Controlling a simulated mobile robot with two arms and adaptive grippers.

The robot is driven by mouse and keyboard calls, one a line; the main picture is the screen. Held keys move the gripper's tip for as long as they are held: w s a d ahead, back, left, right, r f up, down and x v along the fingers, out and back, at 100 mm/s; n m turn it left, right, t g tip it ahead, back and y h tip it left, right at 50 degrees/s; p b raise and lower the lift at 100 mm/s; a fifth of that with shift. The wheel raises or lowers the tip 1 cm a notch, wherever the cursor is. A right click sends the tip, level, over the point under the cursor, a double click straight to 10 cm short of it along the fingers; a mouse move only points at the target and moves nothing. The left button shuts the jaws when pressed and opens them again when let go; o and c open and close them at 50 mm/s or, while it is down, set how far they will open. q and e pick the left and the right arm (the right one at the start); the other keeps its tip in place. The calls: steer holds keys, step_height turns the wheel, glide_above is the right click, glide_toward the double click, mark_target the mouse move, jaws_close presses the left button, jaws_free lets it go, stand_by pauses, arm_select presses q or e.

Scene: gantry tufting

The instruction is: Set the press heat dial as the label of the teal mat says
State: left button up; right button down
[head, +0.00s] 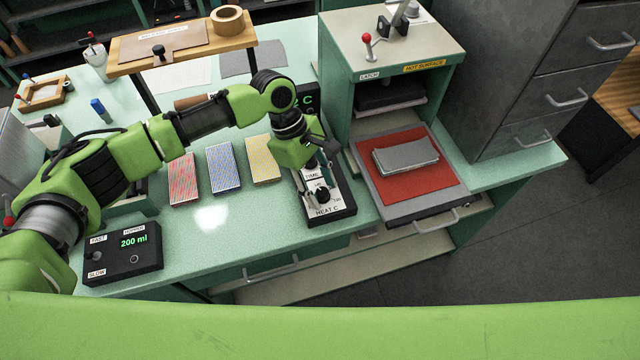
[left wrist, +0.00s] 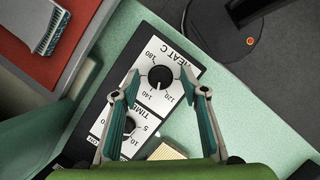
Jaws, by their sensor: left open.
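The press heat dial is a black round knob (left wrist: 160,77) on a white plate marked HEAT C, on a black control box (head: 345,207). Its scale shows 120, 140 and 180 in the left wrist view; I cannot tell surely where its pointer stands. My left gripper (head: 318,176) is open above the box, pointing down. In the left wrist view its two fingers lie on either side of the heat dial; contact is not clear. A TIME dial (left wrist: 126,124) is partly hidden behind the left finger. I cannot make out a teal mat or its label. My right gripper is not in view.
The press (head: 341,75) stands behind, with a red mat (head: 400,193) and a grey block (head: 405,155) on its tray. A hopper box (head: 122,262) reads 200 ml. Striped pads (head: 223,168) lie left of the control box. A small shelf (head: 228,42) stands at the back.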

arm_select(q)
steer(key=shift+c, duration=0.3)
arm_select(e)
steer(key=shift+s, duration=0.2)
arm_select(q)
steer(key=c, duration=1)
steer(key=shift+c, duration=0.2)
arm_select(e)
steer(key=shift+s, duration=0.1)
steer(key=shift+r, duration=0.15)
